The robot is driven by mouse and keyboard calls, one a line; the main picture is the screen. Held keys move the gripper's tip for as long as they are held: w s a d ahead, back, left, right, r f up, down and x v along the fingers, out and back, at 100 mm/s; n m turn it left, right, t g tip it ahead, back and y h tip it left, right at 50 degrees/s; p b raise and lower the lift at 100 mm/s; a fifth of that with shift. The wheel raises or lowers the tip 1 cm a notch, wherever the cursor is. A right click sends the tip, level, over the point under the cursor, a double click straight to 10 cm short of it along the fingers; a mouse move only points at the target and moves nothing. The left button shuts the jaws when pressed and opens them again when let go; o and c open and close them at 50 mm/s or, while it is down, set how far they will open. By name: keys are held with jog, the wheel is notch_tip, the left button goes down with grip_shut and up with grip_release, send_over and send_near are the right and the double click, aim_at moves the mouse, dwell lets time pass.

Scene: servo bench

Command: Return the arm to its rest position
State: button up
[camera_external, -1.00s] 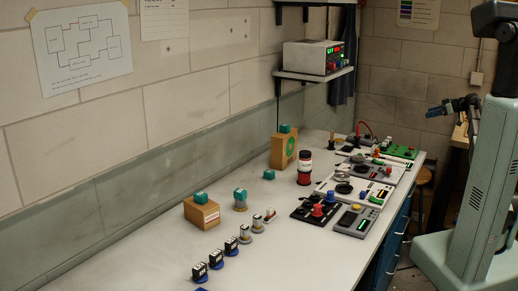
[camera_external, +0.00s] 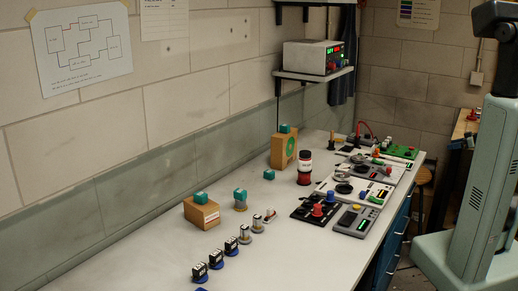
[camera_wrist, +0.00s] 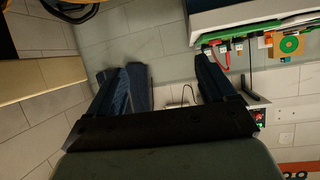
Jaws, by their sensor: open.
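My gripper (camera_wrist: 166,70) shows in the wrist view with its two dark blue fingers wide apart. Nothing is between them but a view of the floor and wall tiles. It is clear of the bench and holds nothing. In the external view most of my arm is hidden or out of frame. Only a small dark bluish part shows beside my pale green column at the right, beyond the bench's right side.
The grey bench top (camera_external: 120,262) carries servos, wooden blocks (camera_external: 202,212) and several devices along its right side. A shelf holds a power supply (camera_external: 308,57). A stool (camera_external: 425,175) and a wooden table (camera_external: 465,125) stand at the back right.

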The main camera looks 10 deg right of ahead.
jog(key=s+a+f+g, duration=0.35)
jog(key=a+f, duration=0.45)
jog(key=f, duration=0.3)
jog(key=s+a+f+g+h, duration=0.1)
jog(key=s+a+f+g, duration=0.3)
jog(key=a+f, duration=0.55)
jog(key=s+a+f+g, duration=0.2)
jog(key=s+a+f, duration=0.35)
jog(key=f, duration=0.65)
jog(key=s+a+f+m+g+h, duration=0.2)
jog(key=s+a+f, duration=0.3)
jog(key=s, duration=0.6)
jog(key=s+a+f+m+g+h, duration=0.2)
jog(key=s+a+f, duration=0.3)
jog(key=s, duration=0.6)
jog(key=s+a+f+m+g+h, duration=0.2)
jog(key=s+a+f, duration=0.3)
jog(key=s, duration=0.5)
jog(key=shift+s+a+f+m+g+h, duration=0.45)
jog(key=shift+a+g, duration=0.3)
jog(key=shift+a, duration=0.4)
jog(key=shift+r, duration=0.1)
